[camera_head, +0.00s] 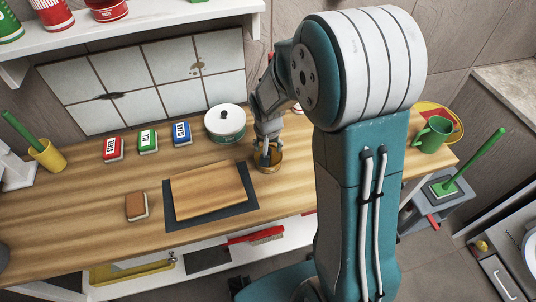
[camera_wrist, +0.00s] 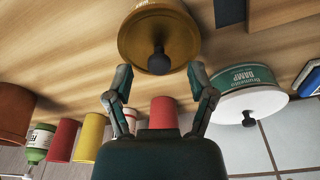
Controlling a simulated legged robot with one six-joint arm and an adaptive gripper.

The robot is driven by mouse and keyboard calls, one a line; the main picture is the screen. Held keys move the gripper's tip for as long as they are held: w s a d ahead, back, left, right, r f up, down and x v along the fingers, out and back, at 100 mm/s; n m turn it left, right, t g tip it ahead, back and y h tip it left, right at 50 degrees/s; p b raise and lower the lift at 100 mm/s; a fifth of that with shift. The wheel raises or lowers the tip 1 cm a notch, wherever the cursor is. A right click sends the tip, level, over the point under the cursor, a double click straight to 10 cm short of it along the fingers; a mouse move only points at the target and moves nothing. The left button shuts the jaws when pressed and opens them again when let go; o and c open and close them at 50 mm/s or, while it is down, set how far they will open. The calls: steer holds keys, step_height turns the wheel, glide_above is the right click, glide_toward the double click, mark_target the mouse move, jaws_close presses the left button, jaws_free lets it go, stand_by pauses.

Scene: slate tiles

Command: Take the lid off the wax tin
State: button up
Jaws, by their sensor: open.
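A brass-coloured round tin (camera_head: 268,166) stands on the wooden worktop; I cannot read a label saying wax on it. In the wrist view the brass tin (camera_wrist: 135,32) shows a lid with a dark round knob (camera_wrist: 158,62). My gripper (camera_head: 266,156) is over this tin, partly hiding its top in the head view. In the wrist view my gripper (camera_wrist: 160,76) is open and empty, with the fingertips on either side of the knob's line and apart from it. A green tin with a white lid and black knob (camera_head: 225,120) stands behind and left of it.
A wooden board (camera_head: 208,188) on a dark mat lies left of the brass tin. A brown block (camera_head: 137,206) and red, green and blue boxes (camera_head: 147,141) stand further left. A green mug (camera_head: 432,136) is at right. Worktop in front of the tin is clear.

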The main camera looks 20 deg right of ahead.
step_height(320, 180, down, 2)
steer(key=shift+w+d+f, duration=0.1)
steer(key=shift+w, duration=0.05)
steer(key=shift+c, duration=0.3)
steer(key=c, duration=0.9)
